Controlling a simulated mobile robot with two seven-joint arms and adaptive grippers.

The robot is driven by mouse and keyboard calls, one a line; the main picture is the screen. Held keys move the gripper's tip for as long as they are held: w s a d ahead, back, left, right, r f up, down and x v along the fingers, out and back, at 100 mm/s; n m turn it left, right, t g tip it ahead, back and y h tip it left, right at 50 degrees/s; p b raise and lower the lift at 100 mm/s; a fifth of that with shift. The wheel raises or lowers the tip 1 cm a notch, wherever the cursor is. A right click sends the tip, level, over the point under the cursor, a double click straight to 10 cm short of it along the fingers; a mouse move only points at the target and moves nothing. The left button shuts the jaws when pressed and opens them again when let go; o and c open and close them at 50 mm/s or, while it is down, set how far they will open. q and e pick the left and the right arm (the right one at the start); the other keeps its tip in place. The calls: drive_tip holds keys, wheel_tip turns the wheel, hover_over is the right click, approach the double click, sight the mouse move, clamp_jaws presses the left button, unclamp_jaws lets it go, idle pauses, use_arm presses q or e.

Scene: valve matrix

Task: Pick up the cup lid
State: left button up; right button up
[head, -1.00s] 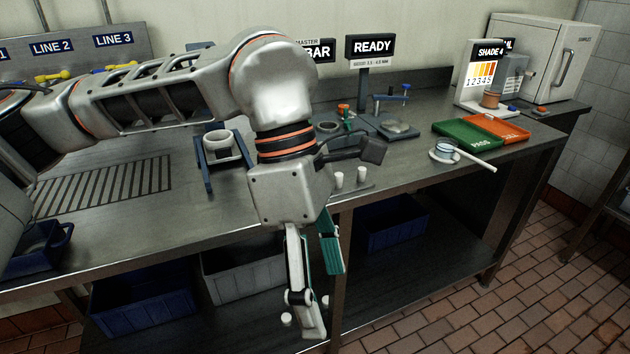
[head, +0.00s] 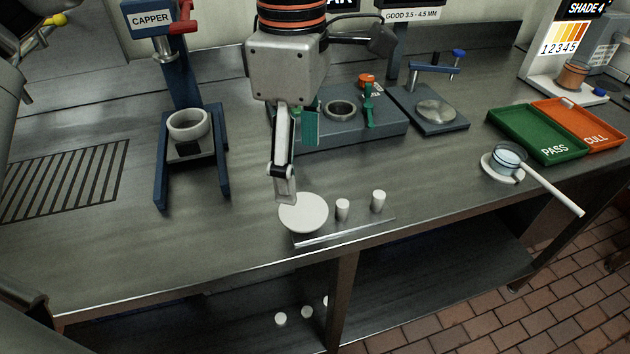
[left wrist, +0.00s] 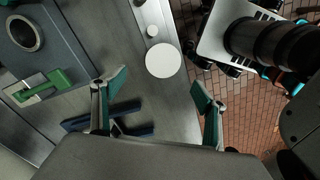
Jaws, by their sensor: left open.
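The cup lid appears to be the flat white disc (head: 303,212) lying near the front edge of the counter, at the left end of a thin metal strip. It also shows in the left wrist view (left wrist: 163,60), just beyond the gap between the fingers. My left gripper (head: 298,165) points down, above and slightly behind the disc in the head view. Its two teal-padded fingers (left wrist: 160,86) are spread and empty, apart from the disc. My right gripper is not in view.
Two small white cylinders (head: 342,209) (head: 379,201) stand right of the disc. A blue capper stand (head: 161,165) is at left, a gauge block (head: 385,130) behind. Green (head: 540,150) and orange (head: 600,138) trays and a cup (head: 507,159) are at right. The counter left of the disc is clear.

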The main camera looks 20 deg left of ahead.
sight(302, 210)
use_arm(q)
drive_tip(key=shift+w+f, duration=0.1)
drive_tip(key=shift+f, duration=0.3)
drive_tip(key=shift+s+f+b, duration=0.15)
drive_tip(key=shift+f, duration=0.55)
drive_tip(key=shift+s+f+b, duration=0.15)
drive_tip(key=shift+f, duration=0.55)
drive_tip(key=shift+s+d+f+b, duration=0.15)
drive_tip(key=shift+f+b, duration=0.15)
drive_tip(key=shift+f, duration=1.8)
drive_tip(key=shift+f, duration=0.25)
drive_tip(key=c, duration=0.9)
